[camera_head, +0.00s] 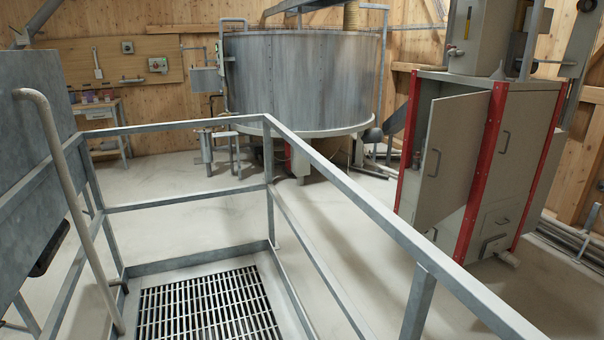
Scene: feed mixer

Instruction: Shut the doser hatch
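A grey cabinet-like machine (525,150) with red corner posts stands at the right, and it looks like the doser. Its tall grey hatch door (455,150) stands open, swung out from the left face. The door's right edge lies along the middle red post (482,170), and a handle (435,162) shows near its free left edge. The opening behind the door is mostly hidden. Neither of my grippers shows in the head view.
A metal railing (350,190) around a grated platform (212,308) stands between me and the cabinet. A large round metal tank (302,80) is at the back. A grey panel with a bent handrail (75,190) is at the left. Pale floor (165,225) lies clear beyond the railing.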

